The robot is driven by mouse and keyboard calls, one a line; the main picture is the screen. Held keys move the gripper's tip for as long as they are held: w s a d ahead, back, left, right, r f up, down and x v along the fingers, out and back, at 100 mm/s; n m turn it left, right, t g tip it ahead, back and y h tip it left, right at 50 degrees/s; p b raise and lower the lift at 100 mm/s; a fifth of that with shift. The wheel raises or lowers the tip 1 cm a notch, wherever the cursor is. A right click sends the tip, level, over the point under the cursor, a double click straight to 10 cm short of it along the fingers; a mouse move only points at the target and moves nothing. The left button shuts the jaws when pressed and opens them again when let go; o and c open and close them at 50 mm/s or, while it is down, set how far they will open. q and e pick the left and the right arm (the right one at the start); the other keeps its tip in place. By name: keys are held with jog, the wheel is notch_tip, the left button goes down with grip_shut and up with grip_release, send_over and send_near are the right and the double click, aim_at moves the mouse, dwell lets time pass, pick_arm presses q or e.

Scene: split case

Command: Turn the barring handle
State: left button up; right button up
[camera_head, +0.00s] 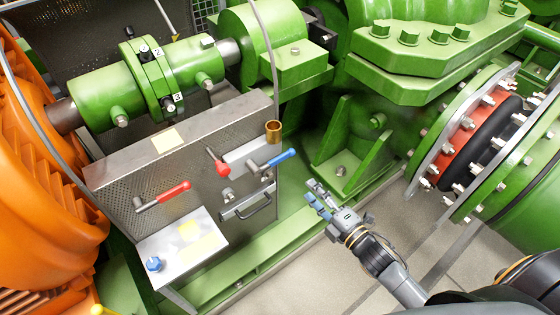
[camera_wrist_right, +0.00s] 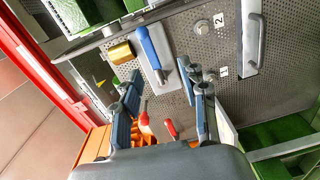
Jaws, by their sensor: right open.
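No handle carries a readable name, so I cannot tell which one is the barring handle. On the perforated grey panel (camera_head: 190,150), a blue-gripped lever (camera_head: 280,158) sits at the right, with a grey D-shaped handle (camera_head: 248,207) below it. A red-gripped lever (camera_head: 174,191) is at the left and another red one (camera_head: 218,163) near the middle. My right gripper (camera_head: 315,197) is open and empty, right of the panel and apart from it. In the right wrist view, the blue lever (camera_wrist_right: 152,50) lies beyond my open fingers (camera_wrist_right: 164,92). My left gripper is not in view.
A brass cup (camera_head: 273,132) sits at the panel's upper right corner. A small grey box with a blue knob (camera_head: 153,264) stands at the front left. Green pump casing (camera_head: 430,50) and a bolted flange (camera_head: 465,135) rise on the right. Grey floor is clear below my gripper.

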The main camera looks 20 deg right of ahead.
aim_at(282, 159)
jog(key=shift+n+t+y, duration=0.3)
jog(key=shift+n, duration=0.1)
jog(key=x, duration=0.4)
jog(key=r+x, duration=0.1)
jog(key=x, duration=0.9)
jog(key=shift+s+a+r, duration=0.15)
jog(key=shift+r, duration=0.2)
grip_shut()
